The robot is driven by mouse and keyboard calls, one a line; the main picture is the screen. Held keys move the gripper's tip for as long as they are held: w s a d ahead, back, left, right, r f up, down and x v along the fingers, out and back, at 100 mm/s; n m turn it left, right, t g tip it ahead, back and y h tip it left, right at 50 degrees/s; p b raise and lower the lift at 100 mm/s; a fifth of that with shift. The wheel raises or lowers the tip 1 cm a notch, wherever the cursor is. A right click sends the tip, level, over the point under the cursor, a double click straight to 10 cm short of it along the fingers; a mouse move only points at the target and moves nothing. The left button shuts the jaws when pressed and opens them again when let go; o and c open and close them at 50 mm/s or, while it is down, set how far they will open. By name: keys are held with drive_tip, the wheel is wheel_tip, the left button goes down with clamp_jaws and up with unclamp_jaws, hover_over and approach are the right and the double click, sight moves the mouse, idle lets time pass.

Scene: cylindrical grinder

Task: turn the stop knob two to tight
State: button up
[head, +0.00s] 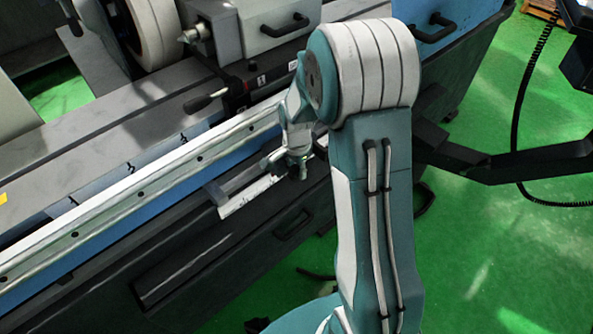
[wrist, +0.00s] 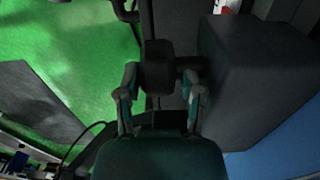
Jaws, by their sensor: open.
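A dark, rounded knob (wrist: 158,66) shows in the wrist view, on a short shaft that runs right into a dark block (wrist: 262,75). I cannot read a number on it, so I cannot confirm that it is stop knob two. My gripper (wrist: 160,88) is open, with one finger on each side of the knob's near end. I cannot tell whether either finger touches it. In the head view my gripper (head: 286,166) points down beside the machine's front rail, and my gripper and arm hide the knob there.
A black lever handle (head: 205,100) sticks out from the machine left of my gripper. A long pale rail (head: 120,208) runs along the machine's front. A dark arm with a coiled cable (head: 520,110) stands at right. Green floor (head: 490,250) is open at lower right.

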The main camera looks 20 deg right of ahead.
drive_tip(key=shift+f, duration=0.6)
drive_tip(key=shift+d, duration=0.1)
drive_tip(key=shift+c, duration=0.3)
clamp_jaws()
drive_tip(key=shift+y, duration=0.4)
drive_tip(key=g+y, duration=0.1)
drive_tip(key=y, duration=0.2)
drive_tip(key=shift+d+f, duration=0.1)
drive_tip(key=shift+w+g+y, duration=0.1)
drive_tip(key=shift+g+y, duration=0.8)
drive_tip(key=shift+y, duration=1.4)
